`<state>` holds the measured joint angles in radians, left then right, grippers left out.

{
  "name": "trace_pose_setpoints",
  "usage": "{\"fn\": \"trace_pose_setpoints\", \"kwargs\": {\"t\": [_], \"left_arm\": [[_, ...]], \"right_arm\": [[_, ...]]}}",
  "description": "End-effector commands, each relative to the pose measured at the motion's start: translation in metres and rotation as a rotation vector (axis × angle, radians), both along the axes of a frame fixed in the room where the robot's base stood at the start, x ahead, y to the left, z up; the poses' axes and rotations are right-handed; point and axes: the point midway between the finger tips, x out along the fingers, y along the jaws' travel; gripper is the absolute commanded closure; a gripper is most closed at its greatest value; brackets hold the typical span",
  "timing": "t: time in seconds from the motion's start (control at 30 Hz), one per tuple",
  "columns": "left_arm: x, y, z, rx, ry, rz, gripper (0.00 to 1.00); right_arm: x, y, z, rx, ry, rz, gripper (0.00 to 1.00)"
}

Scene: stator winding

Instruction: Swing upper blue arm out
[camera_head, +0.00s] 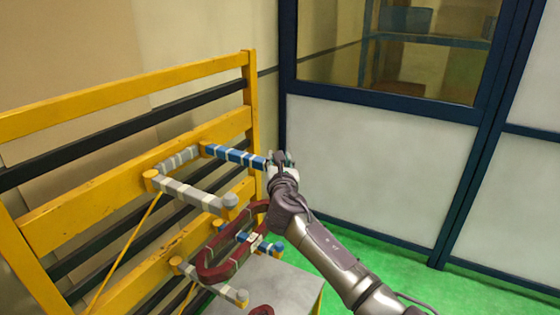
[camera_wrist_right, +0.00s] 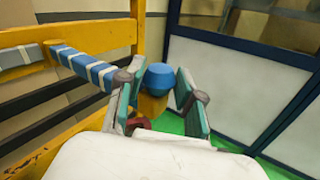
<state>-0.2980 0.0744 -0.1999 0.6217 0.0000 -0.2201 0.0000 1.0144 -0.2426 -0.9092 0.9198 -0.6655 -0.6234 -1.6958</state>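The upper blue arm (camera_head: 235,156), blue with white bands, reaches out from the yellow frame toward the right. In the right wrist view the banded blue arm (camera_wrist_right: 86,67) runs in from the left to a round blue end knob (camera_wrist_right: 160,77) with a yellow part below it. My right gripper (camera_head: 281,160) is at the outer end of this arm. Its two fingers (camera_wrist_right: 159,82) stand apart on either side of the knob, with a gap visible at the right finger. In the head view my gripper hides the knob. My left gripper is out of view.
An upper grey arm (camera_head: 185,191) sticks out left of the blue one. Below are a dark red coil (camera_head: 207,262), a lower grey arm (camera_head: 217,283) and a lower blue knob (camera_head: 278,248). A grey box top (camera_head: 285,285) stands underneath. Green floor (camera_head: 395,265) is clear to the right.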

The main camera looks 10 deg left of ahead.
Motion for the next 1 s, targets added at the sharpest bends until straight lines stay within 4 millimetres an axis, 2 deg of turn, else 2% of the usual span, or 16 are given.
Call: {"fn": "trace_pose_setpoints", "kwargs": {"t": [0.27, 0.4, 0.57, 0.77, 1.0], "left_arm": [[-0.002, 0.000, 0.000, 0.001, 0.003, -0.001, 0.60], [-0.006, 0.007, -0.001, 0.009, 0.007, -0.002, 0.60], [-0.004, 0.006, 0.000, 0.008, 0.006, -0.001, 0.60], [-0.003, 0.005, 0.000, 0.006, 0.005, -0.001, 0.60], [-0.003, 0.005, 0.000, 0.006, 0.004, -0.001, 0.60]], "right_arm": [[-0.001, 0.002, -0.001, 0.002, 0.002, 0.005, 0.53], [-0.002, 0.001, -0.001, 0.002, 0.002, 0.003, 0.53], [-0.010, -0.002, -0.002, 0.002, 0.002, 0.002, 0.53], [-0.038, -0.010, -0.002, 0.003, 0.002, 0.004, 0.53], [-0.080, -0.021, -0.002, 0.003, 0.002, 0.004, 0.53]]}}
